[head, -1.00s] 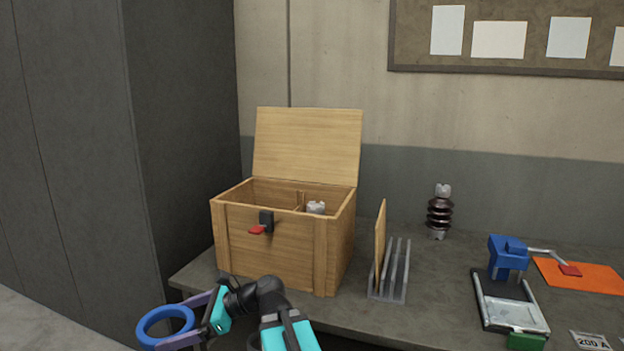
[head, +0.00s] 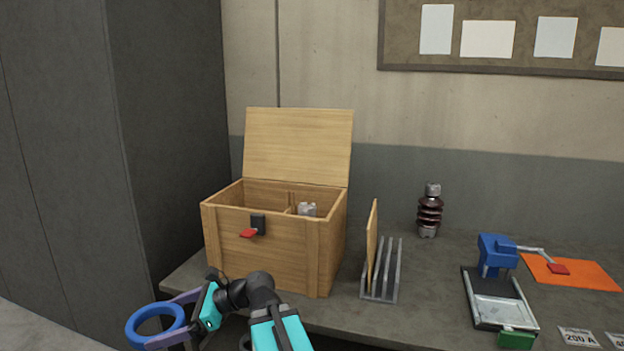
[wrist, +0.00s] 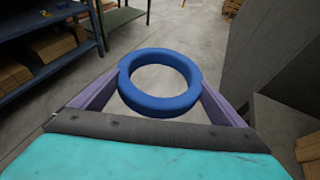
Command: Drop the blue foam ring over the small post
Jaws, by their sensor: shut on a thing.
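The blue foam ring (head: 158,308) is at the lower left in the head view, beyond the bench's front-left corner. My gripper (head: 168,322) is shut on the ring, one purple finger at each side of it. In the wrist view the ring (wrist: 160,104) sits between the fingers with its hole open and floor visible through it. No small post can be told for sure. A brown ribbed insulator (head: 430,212) stands upright on the bench, well apart from the ring. A pale grey piece (head: 307,209) shows inside the wooden box, its lower part hidden.
The open wooden box (head: 270,262) stands on the bench's left end, behind my arm. A slotted rack (head: 382,285) holds a board beside it. A blue device (head: 497,256) and an orange mat (head: 577,273) are at right. Shelving (wrist: 60,72) shows in the wrist view.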

